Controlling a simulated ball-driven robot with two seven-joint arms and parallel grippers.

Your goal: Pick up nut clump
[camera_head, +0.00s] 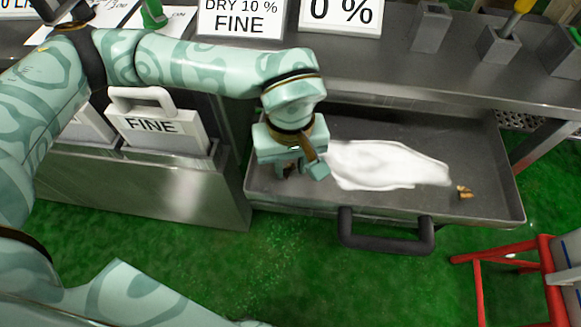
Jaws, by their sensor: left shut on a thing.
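A small brown nut clump (464,192) lies in the right part of the grey metal tray (509,190), beside the tip of a white patch (390,165). My left gripper (298,170) is low over the left end of the tray, well to the left of that clump and next to the white patch. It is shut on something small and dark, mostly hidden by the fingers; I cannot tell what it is. My right gripper is out of view.
The tray has a dark front handle (388,238). A metal bench (440,65) with several grey holders stands behind it. A bin marked FINE (158,130) is at left, and a red-framed stool (512,250) at lower right. Green floor is open in front.

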